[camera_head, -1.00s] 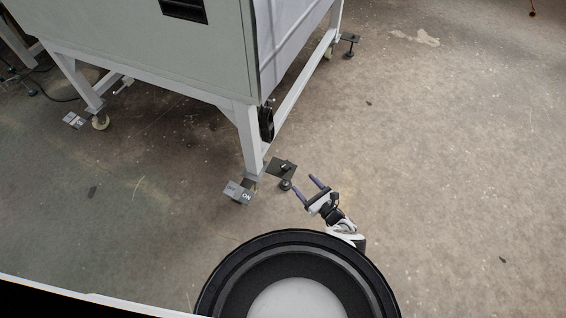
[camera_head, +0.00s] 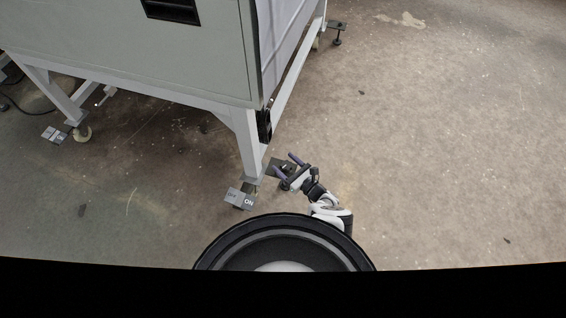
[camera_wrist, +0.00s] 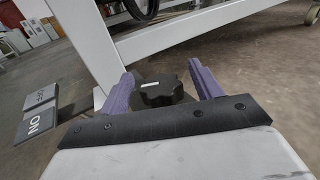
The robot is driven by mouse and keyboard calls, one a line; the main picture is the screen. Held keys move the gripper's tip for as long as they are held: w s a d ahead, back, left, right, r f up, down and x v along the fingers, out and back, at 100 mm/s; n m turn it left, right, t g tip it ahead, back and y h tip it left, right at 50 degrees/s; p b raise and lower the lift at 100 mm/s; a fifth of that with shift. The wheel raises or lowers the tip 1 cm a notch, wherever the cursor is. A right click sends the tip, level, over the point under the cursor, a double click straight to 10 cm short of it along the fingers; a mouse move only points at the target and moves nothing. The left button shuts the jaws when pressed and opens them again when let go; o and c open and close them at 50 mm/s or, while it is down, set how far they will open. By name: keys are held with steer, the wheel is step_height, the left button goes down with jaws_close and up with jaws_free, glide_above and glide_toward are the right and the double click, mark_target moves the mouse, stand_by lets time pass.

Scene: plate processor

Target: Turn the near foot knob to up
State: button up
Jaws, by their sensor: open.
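The near foot knob is a black lobed knob (camera_wrist: 161,92) at the foot of the near table leg. In the wrist view it sits between and beyond the two purple fingers of my gripper (camera_wrist: 165,88), which are spread apart. I cannot tell whether either finger touches it. In the head view my gripper (camera_head: 285,163) is low by the near leg, over the dark foot plate (camera_head: 272,170), and hides most of the knob there.
The white machine frame's near leg (camera_head: 248,148) stands just left of my gripper. A grey OFF/ON pedal (camera_head: 240,198) lies left of the foot and also shows in the wrist view (camera_wrist: 38,112). Another foot (camera_head: 337,28) stands at the far right corner. Floor to the right is clear.

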steer(key=c, duration=1)
steer(key=shift+o, duration=0.2)
steer(key=shift+f+n+g+y+b, duration=0.1)
steer(key=shift+n+g+y+b, duration=0.2)
steer(key=shift+g+b, duration=0.15)
steer(key=shift+d+f+n+g+y+b, duration=0.1)
steer(key=shift+n+g+y+b, duration=0.55)
steer(key=shift+b, duration=0.15)
steer(key=n+g+y+b, duration=0.2)
steer(key=n+g+b, duration=0.1)
steer(key=g+b, duration=0.1)
steer(key=shift+f, duration=0.1)
steer(key=n+g+y+b, duration=0.1)
steer(key=g+b, duration=0.1)
steer(key=b, duration=0.1)
steer(key=shift+n+g, duration=0.35)
steer(key=shift+g, duration=0.05)
steer(key=shift+r+n+g+b, duration=0.25)
steer(key=shift+n+g+b, duration=0.35)
steer(key=shift+g+b, duration=0.3)
steer(key=shift+y, duration=0.25)
